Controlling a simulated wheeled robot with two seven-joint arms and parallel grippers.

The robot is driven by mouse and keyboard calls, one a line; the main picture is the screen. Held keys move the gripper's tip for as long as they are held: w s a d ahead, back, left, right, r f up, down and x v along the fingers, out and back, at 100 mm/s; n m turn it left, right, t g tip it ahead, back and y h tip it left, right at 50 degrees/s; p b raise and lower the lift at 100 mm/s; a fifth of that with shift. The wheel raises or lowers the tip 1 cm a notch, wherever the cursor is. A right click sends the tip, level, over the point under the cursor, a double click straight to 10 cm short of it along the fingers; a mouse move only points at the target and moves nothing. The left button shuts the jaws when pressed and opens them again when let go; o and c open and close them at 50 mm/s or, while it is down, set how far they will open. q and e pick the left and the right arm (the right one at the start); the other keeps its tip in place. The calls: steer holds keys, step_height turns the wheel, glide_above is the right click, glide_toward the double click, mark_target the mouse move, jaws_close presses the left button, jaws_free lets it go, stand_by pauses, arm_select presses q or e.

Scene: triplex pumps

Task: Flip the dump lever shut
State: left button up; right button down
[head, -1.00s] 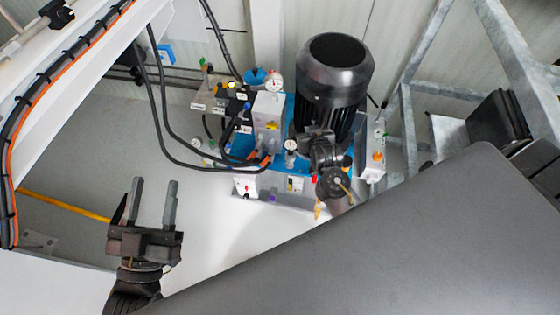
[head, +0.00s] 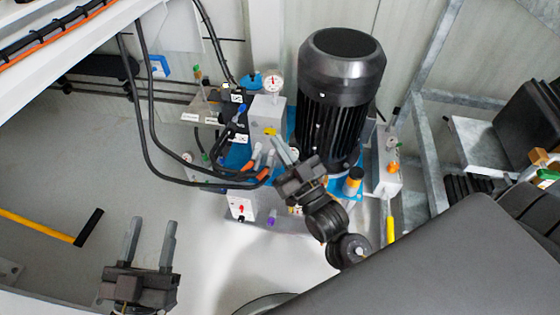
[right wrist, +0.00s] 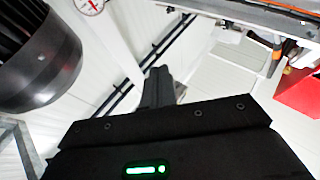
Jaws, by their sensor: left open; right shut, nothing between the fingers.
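The pump unit (head: 305,222) stands at mid-frame in the head view, with a black motor (head: 340,90), hoses and small coloured fittings. I cannot tell for sure which part is the dump lever. A yellow bar with a black end (head: 45,228) lies at the left, well apart from both grippers. My right gripper (head: 281,147) is shut and empty, in front of the pump's hose fittings beside the motor, and it hides part of them. It also shows shut in the right wrist view (right wrist: 158,84). My left gripper (head: 151,224) is open and empty over the pale floor at lower left.
A pressure gauge (head: 272,82) and black hoses (head: 150,130) stand left of the motor. A grey metal frame (head: 425,125) rises at the right. A yellow handle (head: 390,230) hangs at the pump's right side. The right wrist view shows a red box (right wrist: 298,96).

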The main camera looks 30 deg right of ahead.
steer(key=shift+s+a+r+t+y+b, duration=0.15)
steer(key=shift+s+a+r+y+b, duration=0.1)
steer(key=shift+s+a+y, duration=0.15)
steer(key=shift+s+a+r+t+y+b, duration=0.2)
steer(key=shift+s+y, duration=0.1)
steer(key=shift+s, duration=0.2)
steer(key=shift+f, duration=0.1)
